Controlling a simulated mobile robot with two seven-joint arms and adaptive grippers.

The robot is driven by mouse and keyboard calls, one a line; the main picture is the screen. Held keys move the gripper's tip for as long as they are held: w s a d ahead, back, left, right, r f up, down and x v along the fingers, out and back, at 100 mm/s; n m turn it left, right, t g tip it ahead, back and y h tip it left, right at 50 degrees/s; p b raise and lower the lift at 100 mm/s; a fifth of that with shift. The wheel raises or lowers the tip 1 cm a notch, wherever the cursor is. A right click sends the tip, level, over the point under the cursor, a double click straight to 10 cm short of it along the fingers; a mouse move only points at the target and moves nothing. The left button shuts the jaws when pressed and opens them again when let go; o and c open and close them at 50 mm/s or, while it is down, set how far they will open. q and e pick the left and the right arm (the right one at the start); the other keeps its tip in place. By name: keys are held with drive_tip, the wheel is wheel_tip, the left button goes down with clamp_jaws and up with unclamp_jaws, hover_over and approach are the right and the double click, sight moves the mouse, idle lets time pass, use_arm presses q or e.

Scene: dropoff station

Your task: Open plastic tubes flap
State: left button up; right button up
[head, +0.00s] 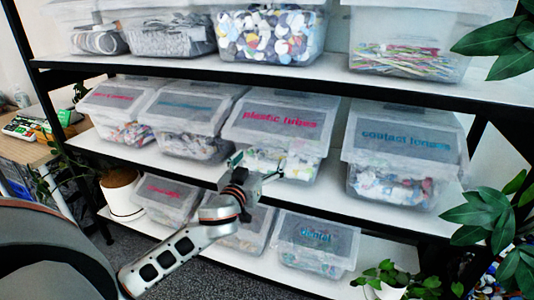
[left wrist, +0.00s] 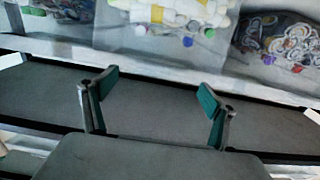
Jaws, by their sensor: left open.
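The plastic tubes bin is a clear box on the middle shelf, with white and coloured pieces inside (head: 268,163). Its translucent front flap (head: 277,119) carries pink lettering and looks closed. My left gripper (head: 256,167) is open and empty, with green-padded fingers, in front of the bin's lower front. In the left wrist view, the gripper (left wrist: 155,92) has its two fingers spread wide, with the bin's clear wall (left wrist: 150,42) beyond them. I cannot tell whether a finger touches the bin. My right gripper is out of view.
A contact lenses bin (head: 405,150) stands to the right, and a blue-lettered bin (head: 188,112) to the left. More bins fill the upper and lower shelves. The upper shelf's edge (head: 330,83) runs above the flap. Plant leaves (head: 490,215) are at right.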

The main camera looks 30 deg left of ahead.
sight(268, 150)
use_arm(q)
drive_tip(key=x, duration=0.3)
drive_tip(key=shift+w+a, duration=0.15)
drive_tip(key=shift+w, duration=0.25)
drive_tip(key=shift+w+a+f, duration=0.1)
drive_tip(key=shift+w, duration=0.55)
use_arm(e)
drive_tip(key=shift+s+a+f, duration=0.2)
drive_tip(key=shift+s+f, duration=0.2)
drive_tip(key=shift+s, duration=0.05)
use_arm(q)
drive_tip(key=shift+c, duration=0.3)
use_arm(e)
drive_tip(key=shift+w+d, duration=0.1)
